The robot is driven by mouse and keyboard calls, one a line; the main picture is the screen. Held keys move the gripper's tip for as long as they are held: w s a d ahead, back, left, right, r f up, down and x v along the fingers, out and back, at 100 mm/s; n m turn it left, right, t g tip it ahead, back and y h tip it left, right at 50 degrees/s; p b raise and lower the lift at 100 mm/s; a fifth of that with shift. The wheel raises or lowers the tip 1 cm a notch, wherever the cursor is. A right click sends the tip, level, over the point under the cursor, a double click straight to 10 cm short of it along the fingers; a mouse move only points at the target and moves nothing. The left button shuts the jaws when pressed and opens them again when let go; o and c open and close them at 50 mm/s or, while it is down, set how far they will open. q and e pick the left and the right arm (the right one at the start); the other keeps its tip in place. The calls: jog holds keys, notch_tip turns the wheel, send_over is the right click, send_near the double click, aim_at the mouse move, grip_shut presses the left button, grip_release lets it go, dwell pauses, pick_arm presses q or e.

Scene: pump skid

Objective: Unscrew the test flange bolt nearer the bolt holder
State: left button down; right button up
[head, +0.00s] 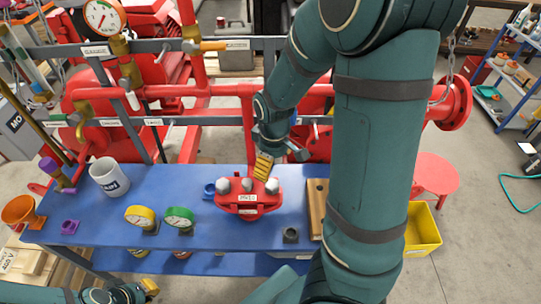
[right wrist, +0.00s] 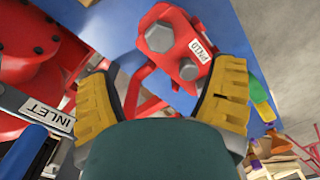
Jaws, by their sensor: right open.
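The red test flange (head: 249,208) with a PN10 label stands on the blue bench. My right gripper (head: 263,168) is just above and behind the right part of the flange. In the right wrist view its yellow fingers (right wrist: 165,75) are spread, with nothing held, and the flange (right wrist: 180,50) with two hex bolt heads lies beyond them. I cannot tell which thing is the bolt holder; a tan block (head: 317,208) stands right of the flange. My left gripper (head: 150,287) is low at left, its jaws unclear.
A dark cup-like part (head: 290,235) is near the front edge. Red piping (head: 220,90) runs behind the bench (head: 190,188).

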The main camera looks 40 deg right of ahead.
aim_at(273, 184)
notch_tip(273, 184, down, 11)
jog(key=b, duration=0.3)
jog(key=shift+w+b, duration=0.1)
jog(key=shift+b, duration=0.2)
jog(key=shift+c, duration=0.3)
